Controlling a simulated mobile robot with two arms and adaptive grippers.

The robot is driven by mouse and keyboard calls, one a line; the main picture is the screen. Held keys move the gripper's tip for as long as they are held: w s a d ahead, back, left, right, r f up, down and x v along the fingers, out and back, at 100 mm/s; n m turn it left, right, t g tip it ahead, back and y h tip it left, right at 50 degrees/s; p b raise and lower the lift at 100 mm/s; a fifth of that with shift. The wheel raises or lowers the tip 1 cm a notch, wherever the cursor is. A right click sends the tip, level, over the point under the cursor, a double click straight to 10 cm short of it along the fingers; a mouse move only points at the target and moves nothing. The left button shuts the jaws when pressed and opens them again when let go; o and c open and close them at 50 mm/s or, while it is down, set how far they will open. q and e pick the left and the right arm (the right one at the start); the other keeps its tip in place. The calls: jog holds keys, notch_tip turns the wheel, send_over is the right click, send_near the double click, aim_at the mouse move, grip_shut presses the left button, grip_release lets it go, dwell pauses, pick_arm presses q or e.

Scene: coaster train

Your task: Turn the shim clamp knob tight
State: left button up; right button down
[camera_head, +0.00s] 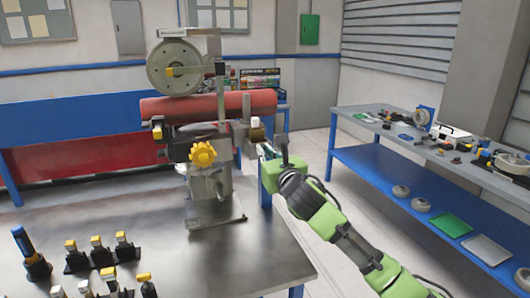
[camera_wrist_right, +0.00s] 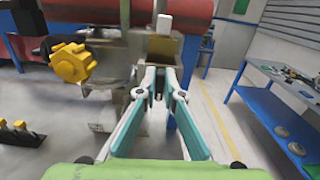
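A yellow star-shaped knob (camera_head: 203,154) sits on the front of the machine, below the red roller (camera_head: 200,106). It also shows in the right wrist view (camera_wrist_right: 72,63), left of my fingers and apart from them. A small clamp part with a pale cap (camera_head: 256,122) sits at the machine's right side; its white cap shows in the wrist view (camera_wrist_right: 163,23). I cannot tell which is the shim clamp knob. My right gripper (camera_wrist_right: 160,76) points at the block under the white cap. Its fingertips are close together with a narrow gap; contact is unclear. My left gripper is not in view.
The machine stands on a grey bench (camera_head: 160,255). Black holders with yellow caps (camera_head: 97,250) and a blue-handled tool (camera_head: 24,243) stand at the bench's front left. A blue side table (camera_head: 400,170) with parts and trays is at the right. Floor between is clear.

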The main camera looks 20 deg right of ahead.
jog(key=shift+m, duration=0.3)
jog(key=m+p, duration=0.1)
jog(key=m, duration=0.5)
jog(key=m+p, duration=0.1)
jog(key=m, duration=0.5)
jog(key=d+f+m+p, duration=0.1)
jog(key=m+p, duration=0.1)
jog(key=m, duration=0.3)
jog(key=shift+d+f+m, duration=0.1)
jog(key=shift+m, duration=0.3)
dwell(0.4)
jog(key=c, duration=2.2)
grip_release()
jog(key=shift+o, duration=0.2)
jog(key=shift+s, duration=0.1)
